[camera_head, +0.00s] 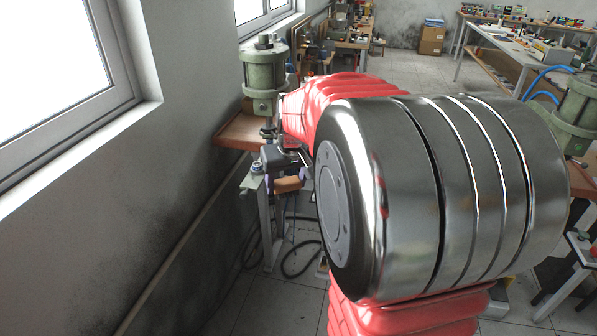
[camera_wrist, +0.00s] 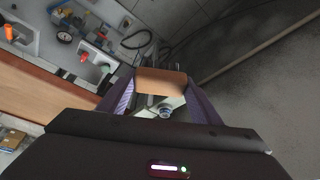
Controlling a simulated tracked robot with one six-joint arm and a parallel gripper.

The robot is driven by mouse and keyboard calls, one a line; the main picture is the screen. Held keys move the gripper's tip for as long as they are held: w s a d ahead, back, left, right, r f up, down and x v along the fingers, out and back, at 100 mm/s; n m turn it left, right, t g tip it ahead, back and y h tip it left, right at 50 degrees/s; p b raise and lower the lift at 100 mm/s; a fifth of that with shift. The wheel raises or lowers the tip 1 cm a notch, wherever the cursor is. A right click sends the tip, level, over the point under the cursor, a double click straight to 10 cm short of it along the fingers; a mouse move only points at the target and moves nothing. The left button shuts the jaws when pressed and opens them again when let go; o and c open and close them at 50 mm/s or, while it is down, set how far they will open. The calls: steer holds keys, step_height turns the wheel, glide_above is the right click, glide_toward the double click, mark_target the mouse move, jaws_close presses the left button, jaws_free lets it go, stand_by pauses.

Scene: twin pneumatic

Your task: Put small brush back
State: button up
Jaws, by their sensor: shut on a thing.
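The small brush shows as a tan wooden block (camera_wrist: 162,82) between the purple fingers of my gripper (camera_wrist: 160,98) in the wrist view. My gripper is shut on it. In the head view the brush (camera_head: 288,184) is a small brown piece below the green pneumatic cylinder on the left, beside a metal fixture (camera_head: 252,180). My gripper (camera_head: 298,181) is there mostly hidden behind my own arm. The brush's bristles cannot be made out. I cannot tell whether the brush touches the fixture.
A green cylinder (camera_head: 264,75) stands above a wooden bench top (camera_head: 240,131) by the wall. Black cables (camera_head: 302,262) lie on the floor below. A second green cylinder (camera_head: 577,110) stands at the right. In the wrist view a wooden edge (camera_wrist: 50,105) runs along the left.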

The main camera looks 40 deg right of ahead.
steer(key=w+a+f+n, duration=0.1)
steer(key=w+a+f, duration=0.1)
steer(key=a+f, duration=0.2)
steer(key=w+a+f+n+y, duration=0.1)
steer(key=w+a+f, duration=0.2)
steer(key=a, duration=0.8)
steer(key=w+a+f+n, duration=0.1)
steer(key=w+a+f, duration=0.1)
steer(key=a+f, duration=0.4)
steer(key=shift+w+a+f+n, duration=0.3)
steer(key=shift+a+n, duration=0.1)
steer(key=shift+a, duration=0.5)
steer(key=shift+a, duration=0.15)
